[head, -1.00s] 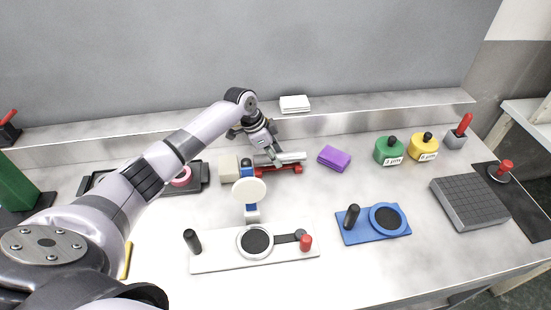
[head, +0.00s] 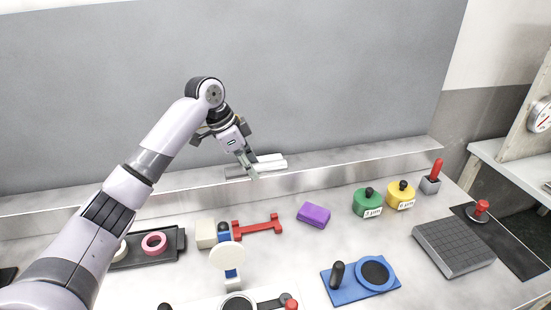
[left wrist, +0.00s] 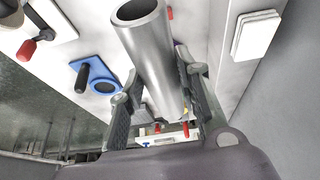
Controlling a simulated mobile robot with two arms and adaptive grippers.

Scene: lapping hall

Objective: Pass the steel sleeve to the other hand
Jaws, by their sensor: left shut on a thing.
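The steel sleeve (head: 273,167) is a shiny grey hollow tube, held level in the air in the head view. My left gripper (head: 249,169) is shut on it from above, near its middle. In the left wrist view the sleeve (left wrist: 157,60) runs between the two fingers of the left gripper (left wrist: 158,88), with its open end toward the top. A red cradle (head: 262,228) stands empty on the bench below. My right gripper is in neither view.
A purple block (head: 313,214), green weight (head: 366,203) and yellow weight (head: 400,195) stand to the right. A white pad (head: 268,158) lies on the back ledge behind the sleeve. A black tray (head: 172,242) with rings is at left. A blue plate (head: 347,290) is in front.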

